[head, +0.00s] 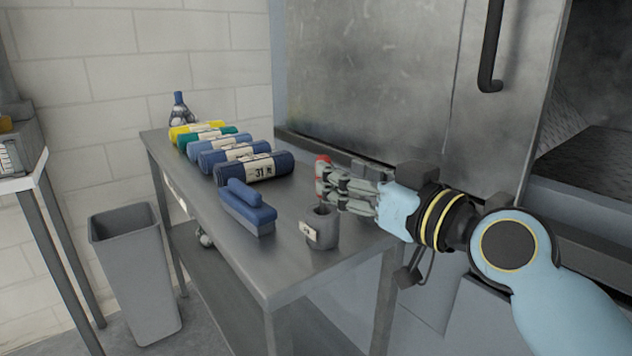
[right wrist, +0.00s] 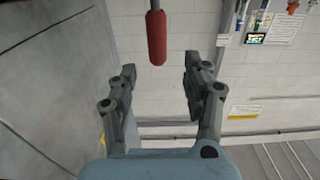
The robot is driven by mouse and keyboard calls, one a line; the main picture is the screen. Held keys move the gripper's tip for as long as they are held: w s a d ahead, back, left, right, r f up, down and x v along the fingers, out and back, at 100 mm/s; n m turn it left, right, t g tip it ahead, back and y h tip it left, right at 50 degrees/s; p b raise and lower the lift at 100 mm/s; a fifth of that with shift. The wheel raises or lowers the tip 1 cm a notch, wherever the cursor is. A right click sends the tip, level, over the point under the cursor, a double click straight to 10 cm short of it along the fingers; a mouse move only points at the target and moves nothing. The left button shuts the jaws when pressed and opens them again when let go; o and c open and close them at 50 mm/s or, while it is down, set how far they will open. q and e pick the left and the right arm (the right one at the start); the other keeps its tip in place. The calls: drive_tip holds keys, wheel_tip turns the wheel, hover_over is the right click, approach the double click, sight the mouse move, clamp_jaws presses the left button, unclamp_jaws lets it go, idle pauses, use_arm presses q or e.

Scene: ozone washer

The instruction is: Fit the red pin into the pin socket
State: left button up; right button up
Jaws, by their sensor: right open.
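The red pin (head: 322,160) shows only as a small red end at the fingertips of my right gripper (head: 323,187) in the head view; the fingers hide the rest. In the right wrist view the red pin (right wrist: 156,40) has a dark shaft running out of the top edge. It lies in line with the gap between the open fingers of my right gripper (right wrist: 160,80), touching neither. A grey cup-like block with a round hole and a pale label, likely the pin socket (head: 322,232), stands on the table just below the fingers. I cannot tell whether the shaft reaches it. My left gripper is out of view.
The steel table (head: 285,262) also bears a blue brush-like block (head: 247,208), several coloured rolls (head: 253,169) and a bottle (head: 181,108). A grey bin (head: 137,275) stands at the left. The steel washer (head: 370,75) rises close behind the table.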

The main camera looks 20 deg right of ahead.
sight(323, 156)
drive_tip(key=x, duration=0.6)
drive_tip(key=shift+d+r+p, duration=0.15)
drive_tip(key=shift+p, duration=0.2)
drive_tip(key=shift+c, duration=0.2)
clamp_jaws()
